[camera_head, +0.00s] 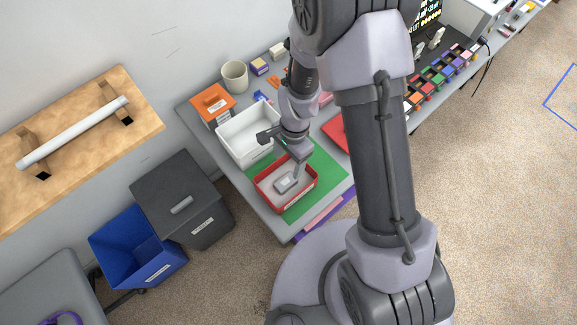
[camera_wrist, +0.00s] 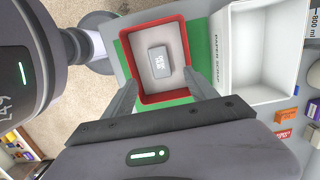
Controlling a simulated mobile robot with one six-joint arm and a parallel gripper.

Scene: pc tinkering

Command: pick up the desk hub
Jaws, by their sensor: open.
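The desk hub (camera_wrist: 159,62) is a small grey block with white lettering on top. It lies inside a red-rimmed tray (camera_wrist: 180,22) with a pale floor, apart from the walls. In the head view the hub (camera_head: 285,182) and the tray (camera_head: 262,196) show at the table's near corner. My gripper (camera_wrist: 158,78) is open and empty, its two fingers spread wide on either side in the wrist view. In the head view my gripper (camera_head: 297,174) is above the tray, close to the hub; the exact gap is hard to tell.
The red tray stands on a green mat (camera_head: 325,170). A white bin (camera_head: 230,140) labelled paper scrap stands beside it, with an orange box (camera_head: 212,101) and a cup (camera_head: 235,74) behind. A red item (camera_head: 333,131) lies to the right. Black and blue bins (camera_head: 137,245) stand on the floor.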

